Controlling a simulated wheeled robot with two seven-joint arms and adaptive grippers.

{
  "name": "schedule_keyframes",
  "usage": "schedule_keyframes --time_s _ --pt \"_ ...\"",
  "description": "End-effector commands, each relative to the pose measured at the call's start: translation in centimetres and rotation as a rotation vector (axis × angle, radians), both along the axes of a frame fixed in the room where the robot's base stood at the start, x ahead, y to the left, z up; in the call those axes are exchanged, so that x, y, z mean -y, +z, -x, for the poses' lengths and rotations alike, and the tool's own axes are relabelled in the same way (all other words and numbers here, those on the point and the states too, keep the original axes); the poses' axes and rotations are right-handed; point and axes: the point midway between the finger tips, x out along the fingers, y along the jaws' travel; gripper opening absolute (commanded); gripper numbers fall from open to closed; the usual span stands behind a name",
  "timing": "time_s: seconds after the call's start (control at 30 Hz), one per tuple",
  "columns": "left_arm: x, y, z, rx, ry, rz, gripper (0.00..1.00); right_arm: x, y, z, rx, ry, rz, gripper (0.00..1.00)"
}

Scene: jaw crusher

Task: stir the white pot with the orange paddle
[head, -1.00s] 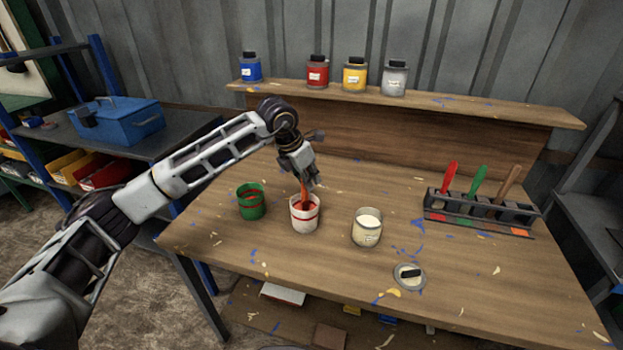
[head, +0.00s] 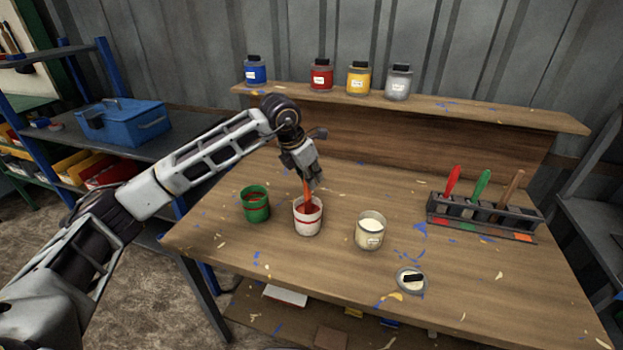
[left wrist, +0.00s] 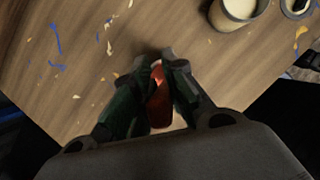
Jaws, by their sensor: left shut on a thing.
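The white pot (head: 308,222) with a red band stands upright on the bench, with red content inside. My left gripper (head: 309,178) is above it, shut on the orange paddle (head: 307,191). The paddle points down and its lower end is inside the pot, hidden by the rim and content. In the left wrist view the paddle (left wrist: 159,98) shows between the two fingers, and the pot is mostly hidden behind the gripper. My right gripper is not in view.
A green pot (head: 256,210) stands close left of the white pot, and a cream-filled pot (head: 369,236) to its right. A lid (head: 411,283) lies near the front. A rack (head: 484,219) with red, green and brown-handled paddles stands at right. Jars line the back shelf (head: 440,104).

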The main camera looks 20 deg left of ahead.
Motion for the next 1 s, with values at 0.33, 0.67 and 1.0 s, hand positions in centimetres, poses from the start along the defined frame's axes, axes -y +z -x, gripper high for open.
schedule_keyframes --time_s 0.33,0.67,1.0 --pt "0.0 1.9 0.0 0.001 0.0 0.0 0.0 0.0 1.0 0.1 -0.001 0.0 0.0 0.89" --pt "0.0 3.4 0.0 0.001 0.0 0.001 0.0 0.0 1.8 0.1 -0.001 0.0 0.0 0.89" --pt "0.0 5.1 0.0 0.001 0.0 0.001 0.0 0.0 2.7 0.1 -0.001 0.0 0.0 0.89"
